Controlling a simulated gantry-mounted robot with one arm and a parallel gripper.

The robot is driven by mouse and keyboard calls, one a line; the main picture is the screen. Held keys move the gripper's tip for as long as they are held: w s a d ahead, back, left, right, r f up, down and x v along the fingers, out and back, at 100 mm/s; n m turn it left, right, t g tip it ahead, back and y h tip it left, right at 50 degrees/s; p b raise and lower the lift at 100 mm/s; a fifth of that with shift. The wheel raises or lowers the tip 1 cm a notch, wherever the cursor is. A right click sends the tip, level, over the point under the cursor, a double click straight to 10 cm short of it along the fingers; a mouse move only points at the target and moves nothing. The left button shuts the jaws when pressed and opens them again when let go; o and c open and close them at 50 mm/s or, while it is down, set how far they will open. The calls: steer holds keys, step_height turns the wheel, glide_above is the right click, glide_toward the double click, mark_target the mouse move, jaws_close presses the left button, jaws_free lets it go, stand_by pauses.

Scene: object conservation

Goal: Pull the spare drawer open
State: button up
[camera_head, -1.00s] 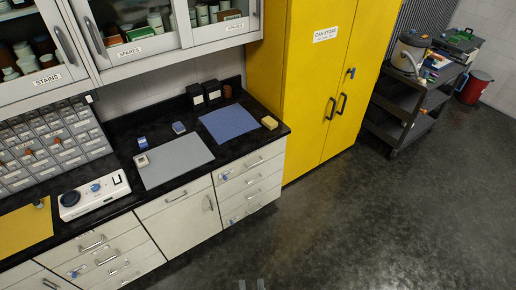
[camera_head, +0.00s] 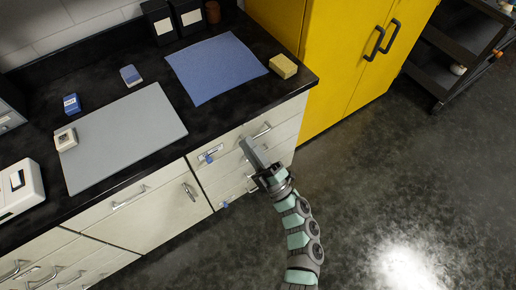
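A stack of pale drawers (camera_head: 232,139) stands under the right end of the black counter. The top drawer has a metal bar handle (camera_head: 262,130) and, left of it, a small plate with a blue-tagged piece (camera_head: 207,156). Its label is too small to read, so I cannot tell which drawer is the spare one. The drawers look closed. My gripper (camera_head: 250,148) reaches up from below, its fingers in front of the stack, just below and left of the top handle. Whether it touches a handle, and how far its fingers are apart, is unclear. It covers part of the lower fronts.
On the counter lie a grey mat (camera_head: 125,135), a blue mat (camera_head: 215,68), a yellow sponge-like block (camera_head: 283,66) and small boxes. A yellow cabinet (camera_head: 345,50) stands to the right of the drawers. The dark floor (camera_head: 390,180) in front is clear.

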mark_target(258, 135)
steer(key=w+d+f+n+g+h+b, duration=0.1)
steer(key=w+d+f+h+b, duration=0.25)
steer(key=f, duration=0.55)
steer(key=w+d+f+n+h+b, duration=0.1)
steer(key=w+d+f+b, duration=0.1)
steer(key=d+f+b, duration=0.6)
steer(key=shift+y, duration=0.25)
steer(key=w+a+b, duration=0.1)
steer(key=w+a, duration=0.8)
steer(key=shift+w+r, duration=0.1)
steer(key=shift+w, duration=0.1)
jaws_close()
